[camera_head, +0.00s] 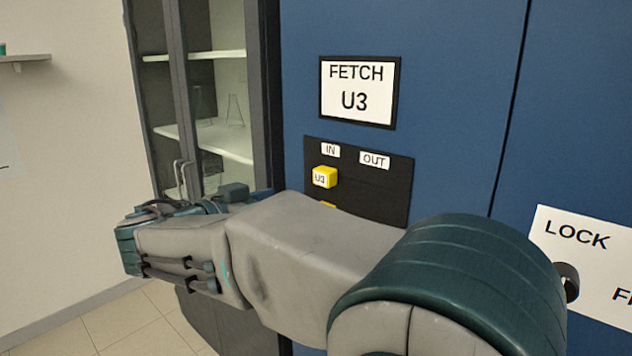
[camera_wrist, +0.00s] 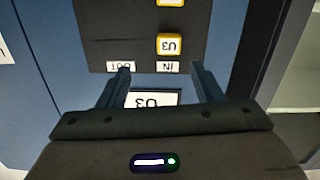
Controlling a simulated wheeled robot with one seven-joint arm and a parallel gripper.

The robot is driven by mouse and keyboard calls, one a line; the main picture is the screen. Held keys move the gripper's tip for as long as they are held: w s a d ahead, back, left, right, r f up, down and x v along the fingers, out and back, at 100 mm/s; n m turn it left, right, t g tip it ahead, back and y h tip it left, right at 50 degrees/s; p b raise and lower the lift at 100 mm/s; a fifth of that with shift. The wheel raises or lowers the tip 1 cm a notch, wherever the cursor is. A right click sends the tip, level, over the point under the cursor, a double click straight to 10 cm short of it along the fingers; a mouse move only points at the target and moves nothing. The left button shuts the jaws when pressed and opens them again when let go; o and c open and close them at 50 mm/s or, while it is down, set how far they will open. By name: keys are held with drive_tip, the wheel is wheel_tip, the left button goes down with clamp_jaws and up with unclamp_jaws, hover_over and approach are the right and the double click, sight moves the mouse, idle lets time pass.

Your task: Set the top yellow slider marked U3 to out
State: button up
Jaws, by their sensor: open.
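The top yellow slider marked U3 (camera_head: 325,177) is a small cube on a black panel (camera_head: 395,190). It sits under the IN label (camera_head: 330,150), at the left; the OUT label (camera_head: 374,160) is to its right. In the wrist view, which is upside down, the slider (camera_wrist: 168,44) lies beyond the fingertips, near the IN label (camera_wrist: 167,67), with the OUT label (camera_wrist: 121,66) to the left. My gripper (camera_wrist: 160,71) is open and empty, its two fingers spread apart.
A second yellow slider (camera_head: 328,205) below is mostly hidden by my arm. A FETCH U3 sign (camera_head: 359,92) is above the panel on the blue wall. A glass-fronted cabinet (camera_head: 262,90) stands at left, and a LOCK sign (camera_head: 590,245) at right.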

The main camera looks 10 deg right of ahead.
sight(320, 172)
drive_tip(key=shift+m+t+h, duration=0.3)
drive_tip(key=shift+m+t, duration=0.1)
drive_tip(key=p+x, duration=0.1)
drive_tip(key=x, duration=0.3)
drive_tip(key=p+x, duration=0.1)
drive_tip(key=x, duration=0.3)
drive_tip(key=w+r+p+x, duration=0.1)
drive_tip(key=p+x, duration=0.1)
drive_tip(key=x, duration=0.2)
drive_tip(key=shift+w+a+r, duration=0.1)
drive_tip(key=shift+a, duration=0.05)
